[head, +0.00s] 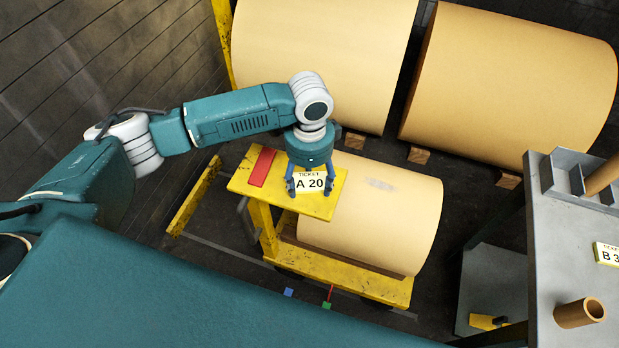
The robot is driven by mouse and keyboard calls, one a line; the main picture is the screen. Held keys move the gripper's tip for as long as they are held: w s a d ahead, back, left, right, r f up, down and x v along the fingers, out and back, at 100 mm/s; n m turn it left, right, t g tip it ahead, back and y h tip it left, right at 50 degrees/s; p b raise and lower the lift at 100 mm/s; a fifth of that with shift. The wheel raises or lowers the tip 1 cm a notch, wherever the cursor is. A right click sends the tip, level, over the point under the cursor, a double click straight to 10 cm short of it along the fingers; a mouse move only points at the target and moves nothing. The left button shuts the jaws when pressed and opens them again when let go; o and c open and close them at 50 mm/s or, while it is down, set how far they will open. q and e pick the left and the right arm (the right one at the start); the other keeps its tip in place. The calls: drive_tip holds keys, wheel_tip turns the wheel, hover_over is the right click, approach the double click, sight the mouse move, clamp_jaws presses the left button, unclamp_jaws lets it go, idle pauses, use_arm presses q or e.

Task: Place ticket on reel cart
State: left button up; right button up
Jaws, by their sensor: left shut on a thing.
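The ticket (310,183) is a pale card marked "TICKET A 20". My left gripper (309,188) is shut on it, pointing down over the yellow top plate of the reel cart (325,208). The card faces the camera; I cannot tell whether it touches the plate. A red strip (261,167) lies on the plate left of the gripper. The cart carries a tan paper reel (400,215) to the right of the plate. My right gripper is out of view.
Two large tan reels (320,50) (510,85) rest at the back, with wooden chocks (419,155) at their feet. A grey table (560,250) at the right holds a "B 3" card (608,254) and a cardboard tube (579,313). Dark floor shows around the cart.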

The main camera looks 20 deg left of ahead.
sight(310, 185)
use_arm(q)
drive_tip(key=shift+d, duration=0.1)
drive_tip(key=o, duration=1.2)
drive_tip(key=shift+f, duration=0.15)
drive_tip(key=shift+c, duration=0.2)
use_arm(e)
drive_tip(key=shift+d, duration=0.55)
use_arm(q)
wheel_tip(310, 185, up, 12)
drive_tip(key=b, duration=0.3)
drive_tip(key=shift+r, duration=0.2)
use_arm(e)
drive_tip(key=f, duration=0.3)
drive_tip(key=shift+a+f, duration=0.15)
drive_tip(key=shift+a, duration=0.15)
use_arm(q)
drive_tip(key=shift+f, duration=0.1)
